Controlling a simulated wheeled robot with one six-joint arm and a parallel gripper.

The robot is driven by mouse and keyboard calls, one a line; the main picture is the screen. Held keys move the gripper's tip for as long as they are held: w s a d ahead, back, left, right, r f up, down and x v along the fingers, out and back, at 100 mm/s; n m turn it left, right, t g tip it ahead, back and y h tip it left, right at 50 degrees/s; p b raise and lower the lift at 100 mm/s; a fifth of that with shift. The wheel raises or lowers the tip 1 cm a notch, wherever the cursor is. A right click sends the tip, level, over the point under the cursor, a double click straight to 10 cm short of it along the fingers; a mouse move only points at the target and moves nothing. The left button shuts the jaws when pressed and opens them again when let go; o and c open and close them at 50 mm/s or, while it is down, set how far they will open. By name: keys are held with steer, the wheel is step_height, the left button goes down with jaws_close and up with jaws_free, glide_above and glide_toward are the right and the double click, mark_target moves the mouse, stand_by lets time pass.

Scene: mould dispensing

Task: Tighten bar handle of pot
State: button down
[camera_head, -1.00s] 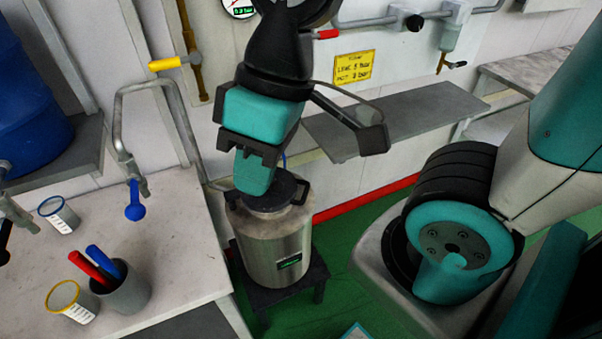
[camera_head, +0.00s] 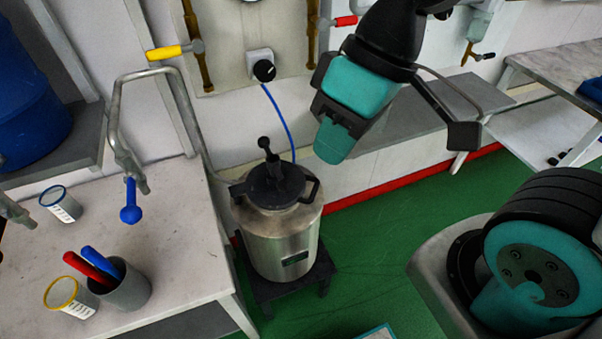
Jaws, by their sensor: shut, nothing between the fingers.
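The pot (camera_head: 279,243) is a steel cylinder with a label, standing upright on a low dark stand. Its black lid (camera_head: 275,190) carries side grips. The black bar handle (camera_head: 267,152) stands up from the middle of the lid, with a knob at its top. My gripper (camera_head: 333,150) is to the right of the bar handle, at about its height in the picture and apart from it. Its teal fingers are shut and empty, pointing down. How tight the handle is cannot be told.
A bench (camera_head: 165,235) at left holds a grey cup (camera_head: 126,291) with red and blue sticks and two labelled beakers. A bent pipe with a blue lever (camera_head: 130,205) rises over it. A blue hose (camera_head: 279,118) hangs behind the pot.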

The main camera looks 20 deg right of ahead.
mark_target(274, 166)
steer(key=w+d+f+m+t+y, duration=0.1)
steer(key=w+d+f, duration=0.1)
steer(key=w+f, duration=0.4)
steer(key=w+d+f+m, duration=0.1)
steer(key=w+d+f, duration=0.25)
steer(key=w, duration=0.45)
steer(key=w+d+f+t, duration=0.1)
steer(key=w+d+f, duration=0.2)
steer(key=f, duration=0.3)
steer(key=w+d+f+m+t, duration=0.1)
steer(key=w+d+f, duration=0.2)
steer(key=f, duration=0.4)
steer(key=shift+d+m+y, duration=0.3)
steer(key=shift+d, duration=0.55)
steer(key=shift+w, duration=0.1)
steer(key=w+a+f+p, duration=0.1)
steer(key=a+f+p, duration=0.3)
steer(key=a+f, duration=0.4)
steer(key=shift+w+a+f+p, duration=0.4)
steer(key=shift+f, duration=0.1)
steer(key=shift+s, duration=0.1)
